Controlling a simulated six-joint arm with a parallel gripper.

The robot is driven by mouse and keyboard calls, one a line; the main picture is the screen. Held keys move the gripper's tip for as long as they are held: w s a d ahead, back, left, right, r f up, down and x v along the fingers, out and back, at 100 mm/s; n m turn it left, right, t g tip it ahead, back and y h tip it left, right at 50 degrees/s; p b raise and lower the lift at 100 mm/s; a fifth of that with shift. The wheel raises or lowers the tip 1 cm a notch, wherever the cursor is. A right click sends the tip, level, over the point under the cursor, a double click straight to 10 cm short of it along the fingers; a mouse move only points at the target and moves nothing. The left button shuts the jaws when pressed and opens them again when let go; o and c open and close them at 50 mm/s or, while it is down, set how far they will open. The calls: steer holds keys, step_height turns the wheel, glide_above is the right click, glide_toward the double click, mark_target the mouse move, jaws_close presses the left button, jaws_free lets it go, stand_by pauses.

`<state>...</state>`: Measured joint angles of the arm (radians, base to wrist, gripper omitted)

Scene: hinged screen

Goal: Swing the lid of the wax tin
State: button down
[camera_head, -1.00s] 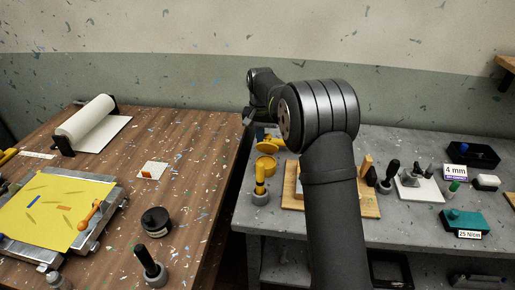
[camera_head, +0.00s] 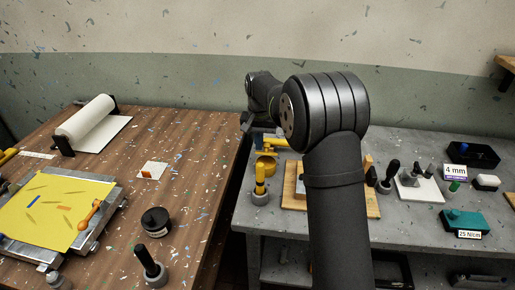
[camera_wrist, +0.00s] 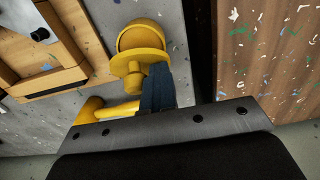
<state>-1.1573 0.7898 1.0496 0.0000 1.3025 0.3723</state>
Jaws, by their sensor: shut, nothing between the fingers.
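My gripper (camera_wrist: 157,76) is shut and empty. Its dark blue fingers are right beside the yellow rim and overlap it in the wrist view; I cannot tell whether they touch. I cannot clearly tell how far the lid is open.
A wooden tray (camera_head: 370,203) is to the right, with dark-handled tools beyond. The brown table (camera_head: 200,190) carries a black round tin (camera_head: 156,221) and lies left across a gap.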

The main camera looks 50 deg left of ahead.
steer(key=shift+s+d, duration=0.2)
steer(key=shift+d, duration=0.05)
step_height(320, 180, up, 8)
stand_by(0.9)
steer(key=shift+f, duration=0.1)
step_height(320, 180, down, 8)
steer(key=shift+r, duration=0.1)
stand_by(0.4)
